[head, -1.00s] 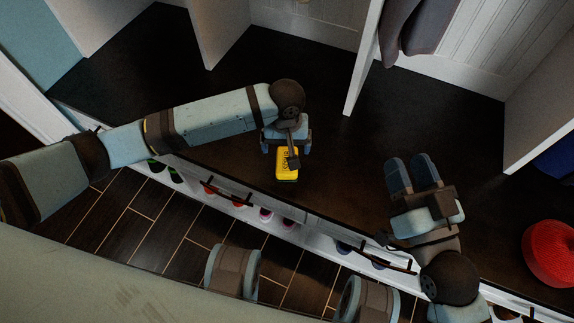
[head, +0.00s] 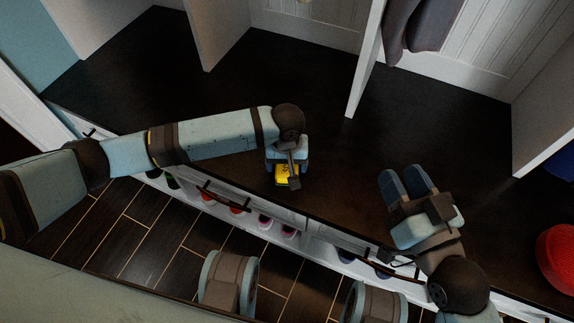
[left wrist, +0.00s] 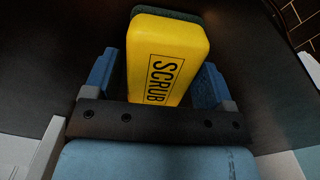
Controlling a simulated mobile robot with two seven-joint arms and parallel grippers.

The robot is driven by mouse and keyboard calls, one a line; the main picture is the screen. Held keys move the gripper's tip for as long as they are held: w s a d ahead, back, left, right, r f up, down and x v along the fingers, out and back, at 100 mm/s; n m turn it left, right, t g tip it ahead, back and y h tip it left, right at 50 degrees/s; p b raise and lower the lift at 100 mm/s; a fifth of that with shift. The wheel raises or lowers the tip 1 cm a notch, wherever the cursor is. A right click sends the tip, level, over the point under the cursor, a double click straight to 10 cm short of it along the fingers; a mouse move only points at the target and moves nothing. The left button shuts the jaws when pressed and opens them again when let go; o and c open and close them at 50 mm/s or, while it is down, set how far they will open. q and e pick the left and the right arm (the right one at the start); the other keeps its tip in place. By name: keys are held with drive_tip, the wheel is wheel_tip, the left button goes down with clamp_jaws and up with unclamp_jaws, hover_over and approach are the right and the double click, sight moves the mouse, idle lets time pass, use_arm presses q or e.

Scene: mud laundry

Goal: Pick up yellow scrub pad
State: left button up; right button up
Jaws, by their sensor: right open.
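The yellow scrub pad (head: 281,178) lies on the dark bench top, partly hidden under my left wrist in the head view. In the left wrist view the pad (left wrist: 165,55) shows the word SCRUB and a dark green layer along its far edge. My left gripper (head: 287,166) points down over it. Its blue fingers stand on either side of the pad in the left wrist view (left wrist: 158,65), with a visible gap on the left side. My right gripper (head: 405,176) is open and empty above the bench, to the right of the pad.
White dividers (head: 365,65) stand at the back of the bench. Grey cloth (head: 415,30) hangs at the upper right. A red round object (head: 557,258) sits at the right. Shoes (head: 240,207) are below the front edge. The bench between the grippers is clear.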

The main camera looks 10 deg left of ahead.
use_arm(q)
drive_tip(key=c, duration=0.7)
drive_tip(key=shift+r, duration=0.5)
use_arm(e)
wheel_tip(320, 180, up, 6)
drive_tip(key=f+t+p, duration=0.1)
drive_tip(key=t+p, duration=0.1)
drive_tip(key=p, duration=0.3)
use_arm(q)
wheel_tip(320, 180, up, 19)
drive_tip(key=p, duration=0.3)
use_arm(e)
drive_tip(key=d+f+g+h, duration=0.3)
drive_tip(key=f, duration=0.3)
drive_tip(key=shift+s+f+m, duration=0.2)
drive_tip(key=shift+f+m, duration=0.1)
drive_tip(key=shift+f, duration=0.1)
